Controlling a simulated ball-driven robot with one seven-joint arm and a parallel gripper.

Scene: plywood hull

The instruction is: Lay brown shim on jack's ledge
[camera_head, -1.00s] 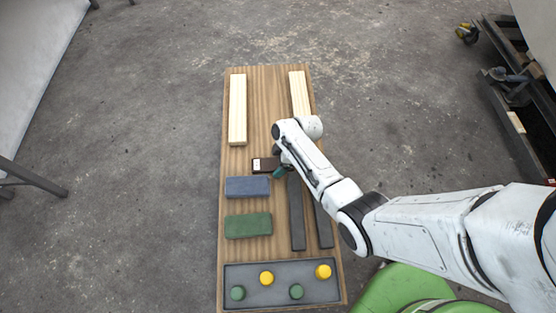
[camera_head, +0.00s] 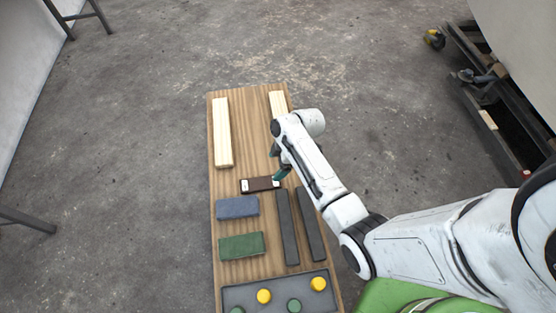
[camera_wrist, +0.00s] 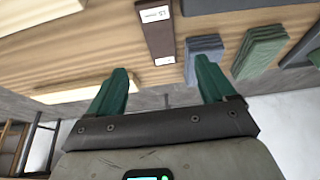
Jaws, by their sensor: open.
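The brown shim (camera_head: 260,184) is a dark brown bar with pale labels at its ends. It lies flat across the wooden board, above the blue block, and shows in the wrist view (camera_wrist: 157,30) too. My gripper (camera_head: 282,172) is close to the shim's right end in the head view. In the wrist view its two green fingers (camera_wrist: 161,75) are spread and empty, with the shim beyond the gap between their tips. I cannot make out a jack or its ledge in either view.
The board (camera_head: 233,180) also bears a blue block (camera_head: 237,207), a green block (camera_head: 242,245), pale wood strips (camera_head: 222,133), dark bars (camera_head: 287,228) and a grey tray (camera_head: 280,285) with yellow and green knobs. A dark frame (camera_head: 490,85) stands right. Floor between is clear.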

